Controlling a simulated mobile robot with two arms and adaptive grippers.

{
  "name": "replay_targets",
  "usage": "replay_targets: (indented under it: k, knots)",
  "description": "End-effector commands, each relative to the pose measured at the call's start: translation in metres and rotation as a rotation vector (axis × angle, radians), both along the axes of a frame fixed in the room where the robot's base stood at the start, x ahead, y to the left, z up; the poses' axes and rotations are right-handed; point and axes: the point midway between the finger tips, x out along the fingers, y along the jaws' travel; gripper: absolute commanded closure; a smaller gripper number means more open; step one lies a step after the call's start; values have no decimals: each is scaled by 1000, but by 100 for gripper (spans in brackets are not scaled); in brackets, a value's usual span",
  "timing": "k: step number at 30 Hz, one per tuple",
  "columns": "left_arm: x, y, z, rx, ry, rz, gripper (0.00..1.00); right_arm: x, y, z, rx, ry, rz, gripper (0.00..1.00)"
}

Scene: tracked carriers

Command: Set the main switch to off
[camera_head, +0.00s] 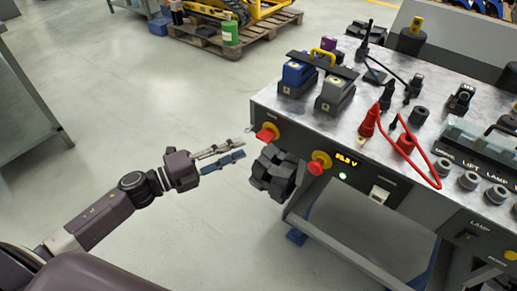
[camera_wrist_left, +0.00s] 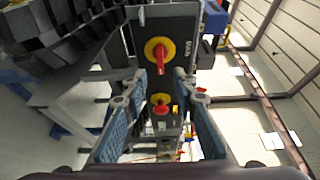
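The main switch (camera_head: 268,132) is a red handle on a round yellow plate, on the front panel at the left end of the bench. It also shows in the left wrist view (camera_wrist_left: 159,54), beside a label partly reading MAIN, with its red handle running nearly up and down in that picture. My left gripper (camera_head: 243,151) is just left of the switch, apart from it, with its fingers toward the panel. In the left wrist view its two blue-padded fingers (camera_wrist_left: 155,92) are spread with nothing between them. My right gripper is not in view.
A second red knob on yellow (camera_head: 318,163) sits right of the switch, near a lit yellow display (camera_head: 347,160). Black chunky blocks (camera_head: 275,172) hang close below the switch. Battery-like blocks, red plugs and a red cable lie on the bench top (camera_head: 375,150). The floor on the left is free.

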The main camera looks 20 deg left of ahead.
Motion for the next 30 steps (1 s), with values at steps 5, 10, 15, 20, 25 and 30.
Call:
replay_targets:
  k: [5,10,15,20,25,30]
  knots:
    - [17,-15,3,-1,-6,-2,74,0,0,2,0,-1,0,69]
    - [36,-33,3,-1,-4,0,74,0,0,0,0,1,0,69]
    - [50,-45,2,-2,-1,2,74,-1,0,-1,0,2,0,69]
    - [55,-50,1,-2,1,1,74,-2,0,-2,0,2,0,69]
    - [55,-50,1,-1,1,2,74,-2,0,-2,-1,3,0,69]
    - [55,-50,1,-2,1,2,85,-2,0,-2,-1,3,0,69]
